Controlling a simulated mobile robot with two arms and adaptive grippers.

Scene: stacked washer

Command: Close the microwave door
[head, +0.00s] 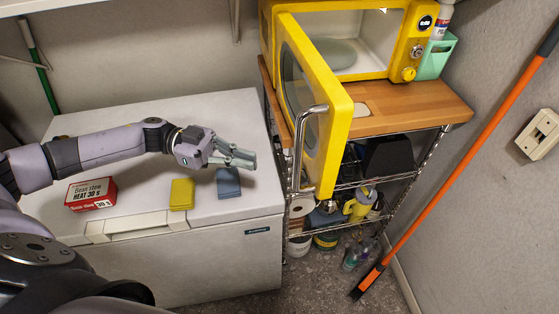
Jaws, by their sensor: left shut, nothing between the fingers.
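The yellow microwave (395,38) stands on the wooden top of a wire rack at the upper right. Its door (338,88) is wide open and swung out toward me, hinged on the left side. A metal bar handle (301,150) runs down the outer face of the door. The cavity is open to view with a glass turntable (333,53) inside. My left gripper (249,158) is shut and empty, above the white freezer lid, to the left of the door handle and apart from it. My right gripper is not in view.
A white chest freezer (220,115) carries a red box (91,194), a yellow sponge (182,194) and a blue cloth-like piece (229,183). The wooden rack top (420,107) is mostly clear. Jars and bottles fill the shelves below. An orange pole (470,140) leans at the right.

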